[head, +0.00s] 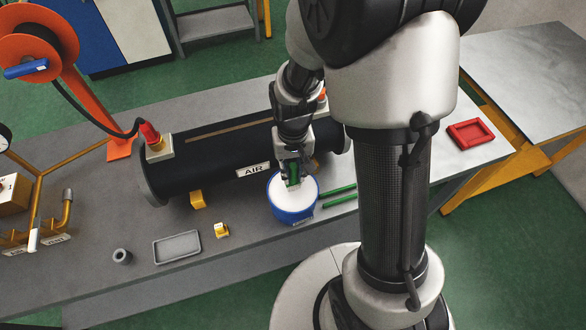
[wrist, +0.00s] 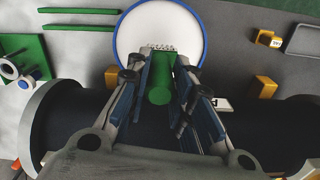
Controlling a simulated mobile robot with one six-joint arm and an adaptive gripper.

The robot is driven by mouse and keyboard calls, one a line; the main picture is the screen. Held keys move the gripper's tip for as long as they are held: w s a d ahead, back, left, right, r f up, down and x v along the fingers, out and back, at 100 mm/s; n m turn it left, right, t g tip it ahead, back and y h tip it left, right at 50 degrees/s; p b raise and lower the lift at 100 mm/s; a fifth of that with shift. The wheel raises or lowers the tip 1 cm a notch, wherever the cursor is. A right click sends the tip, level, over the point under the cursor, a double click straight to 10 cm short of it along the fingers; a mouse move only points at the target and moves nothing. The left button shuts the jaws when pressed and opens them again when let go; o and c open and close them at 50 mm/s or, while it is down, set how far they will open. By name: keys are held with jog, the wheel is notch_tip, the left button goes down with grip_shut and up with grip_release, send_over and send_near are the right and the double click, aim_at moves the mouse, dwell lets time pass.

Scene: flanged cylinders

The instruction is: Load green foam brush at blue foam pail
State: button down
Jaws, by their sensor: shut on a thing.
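The blue pail (head: 291,215) stands on the grey bench in front of the black cylinder, its top filled with white foam (head: 302,190). In the wrist view the pail's blue rim (wrist: 205,30) circles the white foam (wrist: 135,30). My gripper (head: 292,172) is over the pail, fingers pointing down, shut on the green brush (wrist: 160,85). The brush's green handle lies between the fingers, and its pale bristle end (wrist: 162,48) is over the foam near the rim on the cylinder side. I cannot tell whether the bristles touch the foam.
A black flanged cylinder (head: 215,165) marked AIR lies behind the pail. Two green rods (head: 340,193) lie right of the pail. A yellow block (head: 221,231), a grey tray (head: 177,247) and a grey ring (head: 122,256) sit to the left. A red tray (head: 470,134) is far right.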

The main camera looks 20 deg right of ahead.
jog(key=shift+r+p, duration=1.7)
jog(key=shift+r, duration=0.75)
jog(key=shift+f, duration=0.1)
